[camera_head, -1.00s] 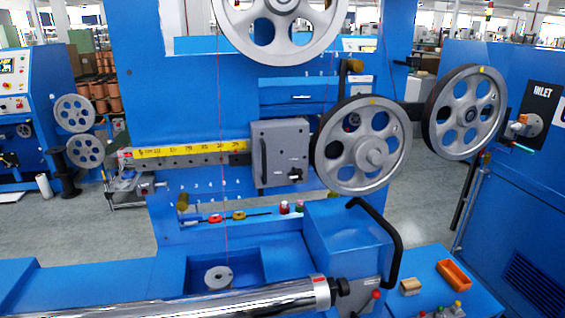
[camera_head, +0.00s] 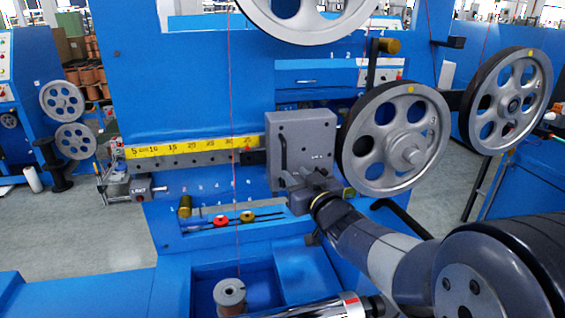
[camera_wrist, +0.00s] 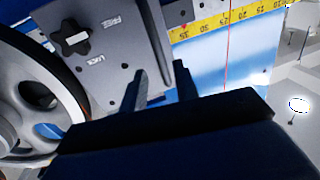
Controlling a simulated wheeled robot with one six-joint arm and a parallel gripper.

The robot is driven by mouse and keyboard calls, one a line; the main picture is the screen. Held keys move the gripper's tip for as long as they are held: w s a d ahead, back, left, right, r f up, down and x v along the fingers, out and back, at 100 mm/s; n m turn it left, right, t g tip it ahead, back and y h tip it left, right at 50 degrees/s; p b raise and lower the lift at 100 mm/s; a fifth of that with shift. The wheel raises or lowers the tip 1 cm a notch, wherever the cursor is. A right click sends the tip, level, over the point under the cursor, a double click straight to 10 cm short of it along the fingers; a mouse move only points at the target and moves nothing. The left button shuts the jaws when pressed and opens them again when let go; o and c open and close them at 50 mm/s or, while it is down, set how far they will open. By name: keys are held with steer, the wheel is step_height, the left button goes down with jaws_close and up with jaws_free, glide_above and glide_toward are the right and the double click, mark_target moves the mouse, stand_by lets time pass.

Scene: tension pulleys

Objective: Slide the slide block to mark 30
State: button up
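The slide block (camera_head: 318,140) is a grey box on a horizontal rail, right of the yellow scale (camera_head: 190,148), past its high-number end. A dark upright handle (camera_head: 283,153) stands on its front. My gripper (camera_head: 313,180) is at the block's lower front. In the wrist view the block (camera_wrist: 110,75) shows a black knob (camera_wrist: 75,37) between FREE and LOCK labels; I cannot tell which it points to. My gripper (camera_wrist: 160,70) has its two dark fingers apart, below the handle (camera_wrist: 154,35). Nothing is visibly clamped. The scale (camera_wrist: 230,18) shows 35 nearest the block.
A large grey pulley (camera_head: 395,140) stands close right of the block, and another (camera_head: 505,100) is farther right. A red wire (camera_head: 234,200) hangs in front of the scale down to a spool (camera_head: 230,293). A polished cylinder (camera_head: 325,308) lies in front.

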mark_target(286, 164)
steer(key=x, duration=0.7)
steer(key=shift+w+p, duration=0.15)
steer(key=shift+p, duration=0.2)
jaws_close()
